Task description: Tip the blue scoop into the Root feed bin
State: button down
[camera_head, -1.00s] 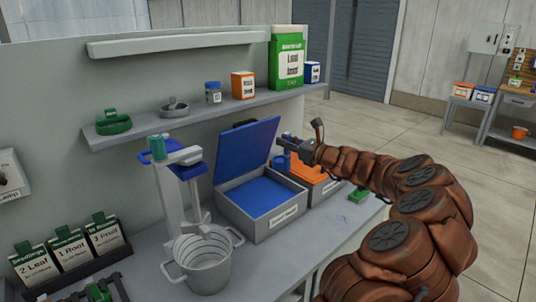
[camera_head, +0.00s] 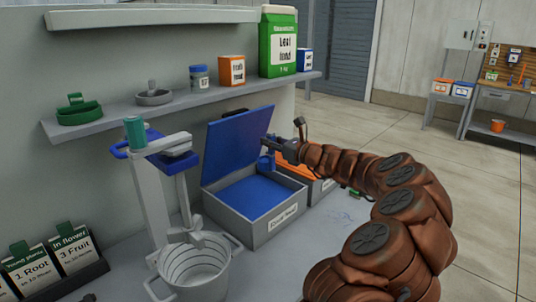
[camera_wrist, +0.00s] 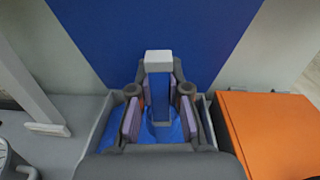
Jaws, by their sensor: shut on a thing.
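My gripper (camera_head: 272,146) is shut on the blue scoop (camera_head: 266,162). In the wrist view, the scoop's blue handle with a pale grey end (camera_wrist: 160,95) stands between my finger pads (camera_wrist: 160,118). The scoop's bowl is mostly hidden there, so I cannot tell what it holds. The scoop is above the right part of a grey bin (camera_head: 270,228) with a raised blue lid (camera_head: 238,140) and a blue interior. The bin's front label is too small to read surely. A neighbouring bin has a shut orange lid (camera_head: 293,187), which also shows in the wrist view (camera_wrist: 266,130).
A dosing stand with a teal cap (camera_head: 135,130) and a grey bucket (camera_head: 195,270) stand left of the open bin. The shelf (camera_head: 180,108) above carries jars, boxes and a green bag (camera_head: 277,42). Label cards (camera_head: 45,265) stand at front left. Bench right of the bucket is clear.

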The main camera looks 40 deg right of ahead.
jog(key=shift+w+f+b, duration=0.1)
jog(key=shift+f+b, duration=0.3)
jog(key=shift+f, duration=0.4)
jog(key=shift+a+f+b, duration=0.1)
jog(key=shift+b, duration=0.2)
jog(key=f+n+b, duration=0.1)
jog(key=b, duration=0.2)
jog(key=a+f+n+b, duration=0.1)
jog(key=b, duration=0.3)
jog(key=shift+s+a+f, duration=0.15)
jog(key=shift+s+f, duration=0.05)
jog(key=shift+f, duration=0.1)
jog(key=shift+r, duration=0.1)
